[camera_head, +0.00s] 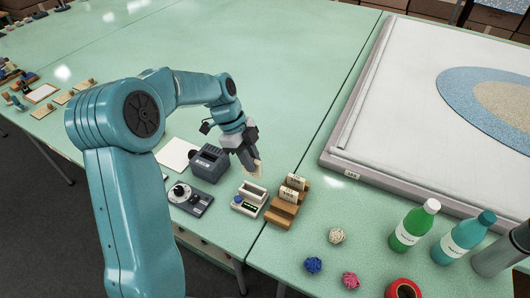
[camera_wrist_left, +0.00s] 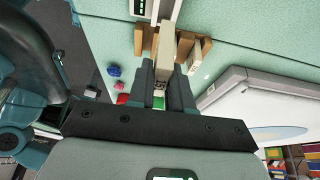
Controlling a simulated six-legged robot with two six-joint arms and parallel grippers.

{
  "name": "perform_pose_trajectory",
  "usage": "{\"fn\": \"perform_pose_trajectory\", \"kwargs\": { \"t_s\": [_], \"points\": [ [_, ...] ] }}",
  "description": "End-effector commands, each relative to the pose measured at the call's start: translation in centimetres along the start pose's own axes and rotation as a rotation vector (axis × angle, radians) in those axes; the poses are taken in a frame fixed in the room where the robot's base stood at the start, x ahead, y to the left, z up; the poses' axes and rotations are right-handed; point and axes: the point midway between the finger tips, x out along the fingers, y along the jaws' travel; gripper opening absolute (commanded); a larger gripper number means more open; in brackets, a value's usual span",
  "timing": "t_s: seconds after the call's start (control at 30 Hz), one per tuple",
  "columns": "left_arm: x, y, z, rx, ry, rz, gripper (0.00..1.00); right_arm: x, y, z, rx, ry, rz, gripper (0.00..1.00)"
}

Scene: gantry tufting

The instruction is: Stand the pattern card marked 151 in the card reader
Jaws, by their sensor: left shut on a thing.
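My left gripper (camera_head: 252,160) is shut on a pale card (camera_head: 258,170), held in the air above the white device; any number on it is too small to read. The card also shows between the fingers (camera_wrist_left: 167,85) in the wrist view. The white card reader (camera_head: 249,197), with a blue knob and a green display, stands just below the held card, apart from it. It shows partly at the top of the wrist view (camera_wrist_left: 145,8). My right gripper is not in view.
A dark grey box machine (camera_head: 209,164) and a grey dial device (camera_head: 190,199) stand left of the reader. Yarn balls (camera_head: 337,236), a red roll (camera_head: 403,289) and bottles (camera_head: 412,226) are at the right front. A white framed panel (camera_head: 400,130) lies on the right.

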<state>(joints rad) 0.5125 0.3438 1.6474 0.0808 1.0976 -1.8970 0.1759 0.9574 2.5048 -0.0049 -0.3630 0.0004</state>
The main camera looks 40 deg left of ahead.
Motion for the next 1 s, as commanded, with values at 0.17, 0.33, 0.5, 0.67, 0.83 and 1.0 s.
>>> {"fn": "perform_pose_trajectory", "kwargs": {
  "t_s": [0.17, 0.33, 0.5, 0.67, 0.83, 1.0],
  "points": [
    [0.5, 0.0, 0.3, -0.002, 0.000, 0.000, 0.00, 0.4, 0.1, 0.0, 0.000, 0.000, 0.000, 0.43],
    [1.5, 0.0, 0.7, -0.002, 0.001, 0.001, 0.00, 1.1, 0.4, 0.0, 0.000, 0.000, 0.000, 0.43],
    [2.7, 0.0, 1.2, -0.002, 0.000, 0.000, 0.00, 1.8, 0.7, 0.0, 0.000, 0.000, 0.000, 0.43],
    [3.8, 0.0, 1.6, -0.002, 0.000, 0.000, 0.00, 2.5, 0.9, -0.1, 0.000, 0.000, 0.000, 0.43],
    [5.0, 0.0, 2.1, -0.001, 0.000, 0.000, 0.00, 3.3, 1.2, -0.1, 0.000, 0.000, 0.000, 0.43],
    [6.4, 0.0, 2.7, -0.001, 0.000, 0.000, 0.00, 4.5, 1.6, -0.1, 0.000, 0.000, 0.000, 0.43]
  ]
}}
